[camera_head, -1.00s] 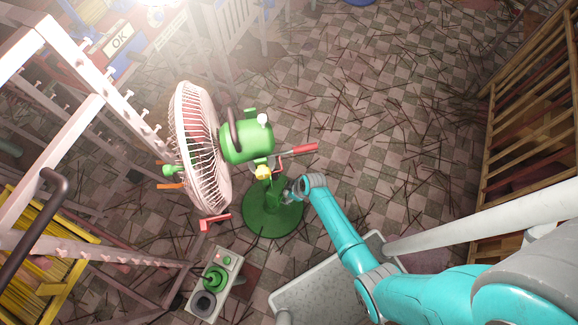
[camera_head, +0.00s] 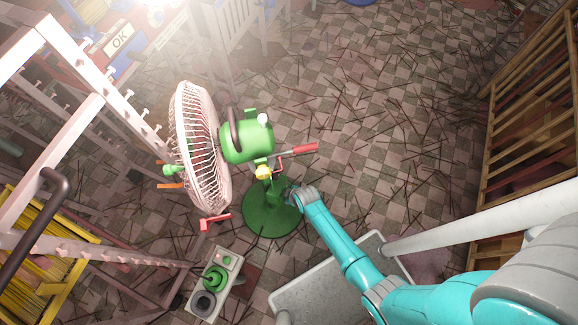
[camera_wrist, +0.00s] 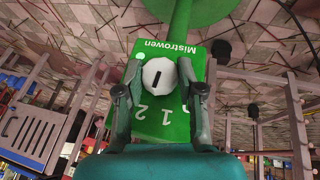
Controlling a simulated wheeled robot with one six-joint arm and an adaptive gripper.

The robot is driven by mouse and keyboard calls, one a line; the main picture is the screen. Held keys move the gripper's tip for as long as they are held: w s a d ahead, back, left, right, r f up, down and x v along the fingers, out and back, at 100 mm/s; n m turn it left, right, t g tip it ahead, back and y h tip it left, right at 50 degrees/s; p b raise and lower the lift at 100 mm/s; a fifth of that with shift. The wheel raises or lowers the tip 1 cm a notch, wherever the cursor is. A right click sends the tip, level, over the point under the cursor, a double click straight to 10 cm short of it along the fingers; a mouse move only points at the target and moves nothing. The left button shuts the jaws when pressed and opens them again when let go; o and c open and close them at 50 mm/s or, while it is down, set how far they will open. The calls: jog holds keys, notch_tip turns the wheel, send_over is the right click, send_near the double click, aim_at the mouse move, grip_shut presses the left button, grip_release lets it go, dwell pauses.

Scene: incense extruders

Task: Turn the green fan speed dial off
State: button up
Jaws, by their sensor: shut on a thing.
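The green fan (camera_head: 247,141) stands on a round green base (camera_head: 272,214) with its cage facing left. In the wrist view its green control panel (camera_wrist: 199,70) bears the word "Mistrowen" and the numbers 1 and 2. A round white dial (camera_wrist: 160,76) with a short, slightly slanted black mark is on this panel. My gripper (camera_wrist: 160,82) has one finger on each side of the dial and is shut on it. A further figure beside the 1 is partly hidden. In the head view my gripper (camera_head: 292,193) is small beside the fan's stand; the dial is hidden there.
A grey box with a green knob (camera_head: 214,279) stands on the floor below the fan. A pale platform (camera_head: 325,286) lies under my arm. White racks (camera_head: 92,122) stand at left, wooden slats (camera_head: 520,120) at right. The stick-strewn floor behind the fan is open.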

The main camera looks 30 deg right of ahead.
jog(key=shift+s+a+f+n+t+h, duration=0.15)
jog(key=shift+n+t+h, duration=0.25)
jog(key=shift+t+h, duration=0.75)
jog(key=shift+s+a+f+n+t+h, duration=0.1)
jog(key=shift+n+t+h, duration=0.3)
jog(key=shift+t+h, duration=0.75)
jog(key=shift+s+a+f+n+t+h, duration=0.15)
jog(key=shift+n+t+h, duration=0.25)
jog(key=shift+t+h, duration=0.75)
jog(key=shift+w+h, duration=0.1)
jog(key=shift+h, duration=0.25)
jog(key=shift+d+t+h, duration=0.15)
jog(key=shift+t+h, duration=0.1)
jog(key=shift+h, duration=0.15)
jog(key=o, duration=1.1)
jog(key=shift+o, duration=0.2)
jog(key=v, duration=1.2)
